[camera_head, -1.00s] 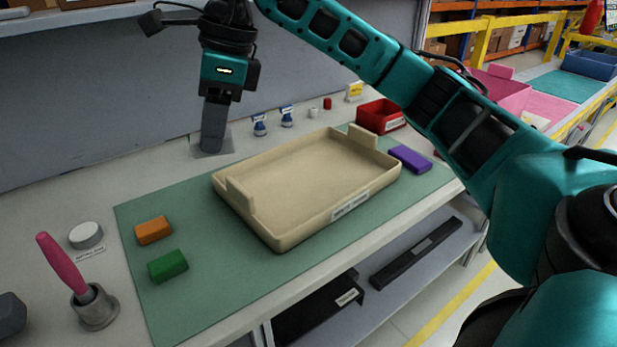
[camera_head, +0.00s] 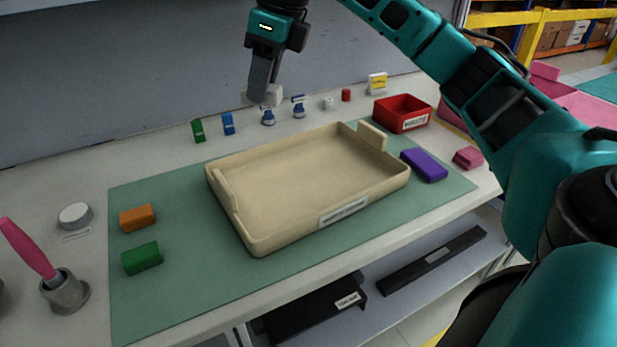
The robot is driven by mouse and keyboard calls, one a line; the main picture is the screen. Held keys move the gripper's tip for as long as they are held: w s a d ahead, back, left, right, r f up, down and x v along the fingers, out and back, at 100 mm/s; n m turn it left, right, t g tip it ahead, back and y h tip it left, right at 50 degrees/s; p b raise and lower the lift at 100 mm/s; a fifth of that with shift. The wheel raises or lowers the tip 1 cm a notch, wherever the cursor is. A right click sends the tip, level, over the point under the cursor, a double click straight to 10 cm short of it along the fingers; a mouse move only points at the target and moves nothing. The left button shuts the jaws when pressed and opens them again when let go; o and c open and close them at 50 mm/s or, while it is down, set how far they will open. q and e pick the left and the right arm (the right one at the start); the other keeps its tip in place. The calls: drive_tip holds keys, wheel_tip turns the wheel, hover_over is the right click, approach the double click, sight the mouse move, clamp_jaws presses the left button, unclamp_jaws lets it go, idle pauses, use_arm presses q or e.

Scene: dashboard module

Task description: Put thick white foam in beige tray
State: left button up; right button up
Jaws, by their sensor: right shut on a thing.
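The beige tray (camera_head: 300,215) lies empty on the green mat in the middle of the bench. My right gripper (camera_head: 262,98) is above the bench behind the tray, toward the wall. It is shut on a whitish block, the thick white foam (camera_head: 276,94), which is partly hidden by the fingers. The foam appears to be held up off the bench, apart from the tray. My left gripper is not in view.
An orange block (camera_head: 138,217) and a green block (camera_head: 142,258) lie left of the tray, a purple block (camera_head: 424,165) right of it. A red bin (camera_head: 403,113) and small bottles (camera_head: 298,107) stand behind. A pink-handled tool (camera_head: 28,247) stands front left.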

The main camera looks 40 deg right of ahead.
drive_tip(key=shift+d+f, duration=0.1)
drive_tip(key=shift+d, duration=0.1)
wheel_tip(320, 180, down, 15)
drive_tip(key=shift+r+b, duration=0.2)
drive_tip(key=shift+b, duration=1.05)
drive_tip(key=shift+w+f+b, duration=0.1)
drive_tip(key=shift+f+b, duration=0.25)
drive_tip(key=shift+f, duration=2.3)
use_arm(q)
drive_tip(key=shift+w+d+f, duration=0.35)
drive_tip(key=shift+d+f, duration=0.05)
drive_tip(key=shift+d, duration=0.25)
use_arm(e)
drive_tip(key=shift+f, duration=0.1)
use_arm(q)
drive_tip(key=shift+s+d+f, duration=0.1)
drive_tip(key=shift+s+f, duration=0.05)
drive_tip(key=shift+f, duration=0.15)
use_arm(e)
drive_tip(key=o, duration=1)
